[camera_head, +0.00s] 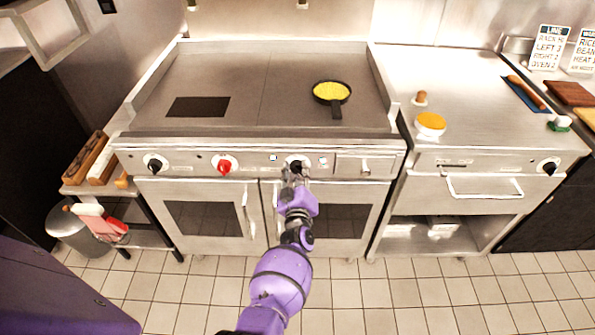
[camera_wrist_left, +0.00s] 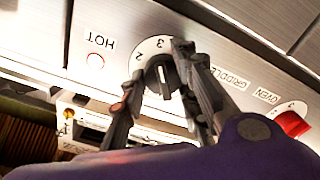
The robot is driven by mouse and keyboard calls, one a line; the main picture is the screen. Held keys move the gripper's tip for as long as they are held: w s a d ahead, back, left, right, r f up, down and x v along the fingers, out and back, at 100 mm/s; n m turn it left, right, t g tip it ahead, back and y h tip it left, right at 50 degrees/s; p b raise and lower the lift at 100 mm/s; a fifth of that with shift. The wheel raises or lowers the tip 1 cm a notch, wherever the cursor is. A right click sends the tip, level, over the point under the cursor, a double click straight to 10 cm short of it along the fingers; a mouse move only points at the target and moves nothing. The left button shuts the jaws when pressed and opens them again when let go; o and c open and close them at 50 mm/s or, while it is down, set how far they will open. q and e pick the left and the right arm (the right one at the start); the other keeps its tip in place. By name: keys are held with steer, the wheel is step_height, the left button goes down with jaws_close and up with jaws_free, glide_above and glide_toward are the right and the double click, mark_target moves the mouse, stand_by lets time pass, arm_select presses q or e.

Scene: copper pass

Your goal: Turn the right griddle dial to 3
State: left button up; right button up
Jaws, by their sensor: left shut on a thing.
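The right griddle dial (camera_head: 297,161) is a black knob on the front panel of the griddle, partly hidden by my left gripper (camera_head: 295,173). In the left wrist view the dial (camera_wrist_left: 160,79) sits on a white scale plate beside the word GRIDDLE. The digits 2 and 3 show beyond the knob. A pale line shows on the knob, but I cannot tell which digit it points at. My left gripper (camera_wrist_left: 162,72) is shut on the dial, one finger on each side of it. My right gripper is not in view.
A red dial (camera_head: 224,166) and another black dial (camera_head: 155,166) sit further left on the panel. Oven door handles (camera_head: 248,214) stick out below. A pan (camera_head: 333,94) with yellow food is on the griddle. A sign (camera_head: 549,47) stands at the back right.

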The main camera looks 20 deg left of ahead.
arm_select(q)
steer(key=shift+w+d+r+m, duration=0.15)
steer(key=shift+w+r+m, duration=0.15)
steer(key=shift+r+m, duration=0.35)
steer(key=shift+d, duration=0.1)
steer(key=o, duration=1)
steer(key=shift+f, duration=0.1)
steer(key=shift+s+f, duration=0.1)
steer(key=shift+f, duration=0.1)
steer(key=shift+s, duration=0.1)
steer(key=shift+s+f, duration=0.15)
steer(key=shift+s, duration=0.1)
steer(key=v, duration=0.7)
